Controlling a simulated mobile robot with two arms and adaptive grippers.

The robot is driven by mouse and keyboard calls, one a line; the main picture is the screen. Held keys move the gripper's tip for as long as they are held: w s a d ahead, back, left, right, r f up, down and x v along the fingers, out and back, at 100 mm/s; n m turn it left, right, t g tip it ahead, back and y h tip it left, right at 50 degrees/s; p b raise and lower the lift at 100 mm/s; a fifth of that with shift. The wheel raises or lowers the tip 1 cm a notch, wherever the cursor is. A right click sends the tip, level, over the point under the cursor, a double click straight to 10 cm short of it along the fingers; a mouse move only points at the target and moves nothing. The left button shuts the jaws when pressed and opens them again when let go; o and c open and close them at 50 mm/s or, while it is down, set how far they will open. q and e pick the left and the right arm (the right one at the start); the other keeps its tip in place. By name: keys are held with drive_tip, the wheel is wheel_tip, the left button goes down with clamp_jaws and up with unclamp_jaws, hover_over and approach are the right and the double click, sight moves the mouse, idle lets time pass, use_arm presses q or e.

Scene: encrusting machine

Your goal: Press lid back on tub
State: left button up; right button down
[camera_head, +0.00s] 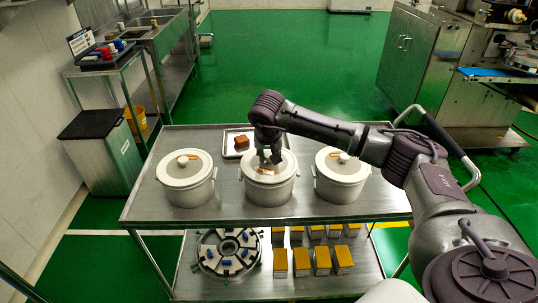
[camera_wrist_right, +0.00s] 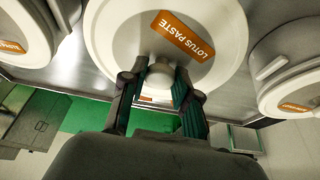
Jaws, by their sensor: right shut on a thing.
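The middle white tub (camera_head: 268,192) stands on the steel cart, with its pale round lid (camera_head: 286,162) over its mouth. In the right wrist view the lid (camera_wrist_right: 115,30) carries an orange "LOTUS PASTE" label (camera_wrist_right: 186,36). My right gripper (camera_head: 267,158) reaches down over the lid's centre. Its fingers are shut on the lid's white knob (camera_wrist_right: 157,84), one on each side. The lid looks roughly level on the tub; I cannot tell whether its rim sits flush. My left gripper is not in view.
Similar lidded tubs stand close by, to the left (camera_head: 187,183) and right (camera_head: 341,180). A small metal tray (camera_head: 229,150) with a brown block (camera_head: 241,143) lies behind the middle tub. The cart top (camera_head: 230,216) is clear in front. Its lower shelf holds several yellow-topped boxes (camera_head: 322,261).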

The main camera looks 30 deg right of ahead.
idle(0.4)
drive_tip(key=c, duration=0.8)
unclamp_jaws()
drive_tip(key=shift+o, duration=0.3)
drive_tip(key=o, duration=0.5)
drive_tip(key=shift+c, duration=0.2)
drive_tip(key=shift+r+p, duration=2.25)
drive_tip(key=shift+r, duration=1.25)
